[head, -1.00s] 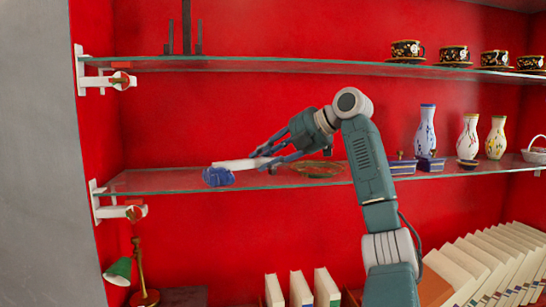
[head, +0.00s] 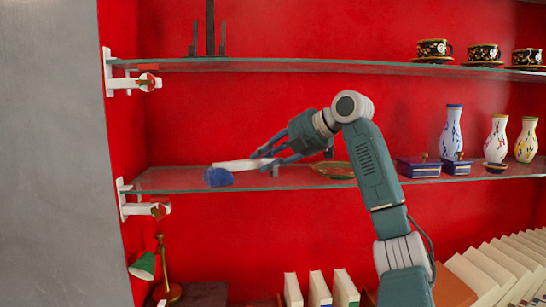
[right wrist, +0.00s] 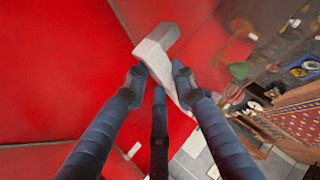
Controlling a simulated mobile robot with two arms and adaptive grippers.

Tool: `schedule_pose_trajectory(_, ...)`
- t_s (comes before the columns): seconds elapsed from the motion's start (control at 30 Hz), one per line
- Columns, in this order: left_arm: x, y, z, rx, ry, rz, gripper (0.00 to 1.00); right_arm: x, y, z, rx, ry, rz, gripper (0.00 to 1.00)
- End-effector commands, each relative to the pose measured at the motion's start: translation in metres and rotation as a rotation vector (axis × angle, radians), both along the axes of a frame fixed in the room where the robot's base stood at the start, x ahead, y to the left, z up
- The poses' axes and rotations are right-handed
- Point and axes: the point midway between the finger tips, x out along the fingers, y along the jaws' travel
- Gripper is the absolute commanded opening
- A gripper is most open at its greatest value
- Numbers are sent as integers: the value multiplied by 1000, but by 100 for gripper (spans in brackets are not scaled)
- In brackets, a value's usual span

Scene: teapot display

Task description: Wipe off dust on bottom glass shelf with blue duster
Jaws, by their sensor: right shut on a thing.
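The blue duster has a blue head (head: 219,177) and a white handle (head: 240,165). My right gripper (head: 266,160) is shut on the handle, and the head points left. The pale handle (right wrist: 160,48) also shows between the fingertips in the right wrist view. The bottom glass shelf (head: 165,181) runs across the red back wall. The duster overlaps the shelf's left part in the head view; I cannot tell whether its head touches the glass. No dust can be made out clearly. My left gripper is not in view.
A brownish oval dish (head: 334,170) lies behind my right arm. Blue boxes (head: 418,167) and several vases (head: 452,132) stand right. The upper glass shelf (head: 300,65) is overhead. A shelf bracket (head: 126,203) is at left; a green lamp (head: 144,266) and books (head: 318,288) are below.

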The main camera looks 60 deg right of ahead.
Motion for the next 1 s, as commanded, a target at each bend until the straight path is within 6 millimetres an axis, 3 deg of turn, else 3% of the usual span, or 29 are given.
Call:
schedule_pose_trajectory(0.73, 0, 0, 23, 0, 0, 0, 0, 40, 32, 1, 0, 4, 2, 0)
schedule_pose_trajectory(1.0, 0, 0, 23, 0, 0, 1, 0, 42, 34, 0, 1, 4, 2, 0)
